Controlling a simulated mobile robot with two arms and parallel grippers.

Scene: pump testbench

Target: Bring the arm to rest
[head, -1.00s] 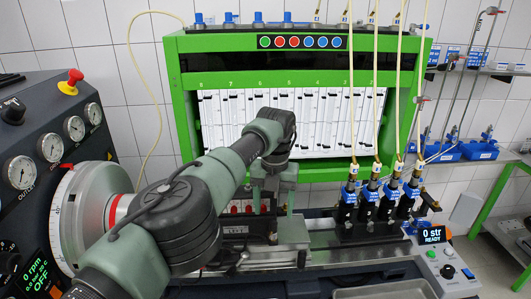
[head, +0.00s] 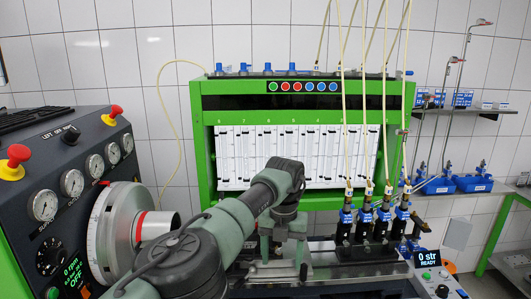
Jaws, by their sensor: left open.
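My left arm (head: 207,243) reaches in from the bottom left across the front of the bench, its wrist (head: 285,180) bent downward. My left gripper (head: 283,247) points down in front of the lower edge of the green cabinet, over the bench's clamping rail. Its two fingers are apart, and I see nothing held between them. Whether the fingertips touch anything on the rail cannot be told. My right gripper is not in view.
A dark control console (head: 75,185) with gauges and red buttons stands at left, beside a graduated wheel (head: 118,225). A green cabinet (head: 203,130) with measuring tubes stands behind. Several hose-fed injectors (head: 364,222) stand right of the gripper. A small display unit (head: 437,275) stands front right.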

